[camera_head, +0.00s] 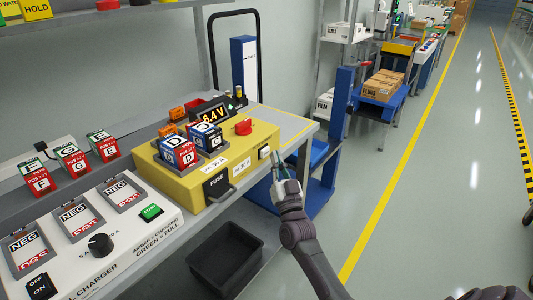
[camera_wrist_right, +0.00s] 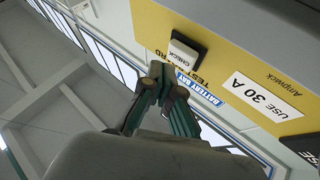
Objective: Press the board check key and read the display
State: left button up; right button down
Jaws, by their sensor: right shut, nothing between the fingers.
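The yellow test board (camera_head: 222,186) stands on the bench and fills the upper right of the right wrist view (camera_wrist_right: 240,60). Its white check key (camera_head: 263,152), marked CHECK in the wrist view (camera_wrist_right: 184,52), sits in a black frame near the board's right end. My right gripper (camera_head: 277,168) is shut and empty in front of the key. In the wrist view its fingertips (camera_wrist_right: 160,72) are close beside the key; I cannot tell whether they touch. My left gripper is out of view.
Blocks lettered D and C (camera_head: 211,137) stand on the board, near a red knob (camera_head: 243,127). A white charger (camera_head: 130,235) is at the left, with lettered blocks (camera_head: 72,160) behind it. A black bin (camera_head: 226,258) sits below. The aisle at the right is clear.

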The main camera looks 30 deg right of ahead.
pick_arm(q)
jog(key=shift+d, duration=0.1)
pick_arm(e)
jog(key=shift+w, duration=0.1)
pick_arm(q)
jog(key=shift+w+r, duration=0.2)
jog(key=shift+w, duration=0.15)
pick_arm(e)
jog(key=shift+w+a, duration=0.2)
jog(key=shift+w, duration=0.1)
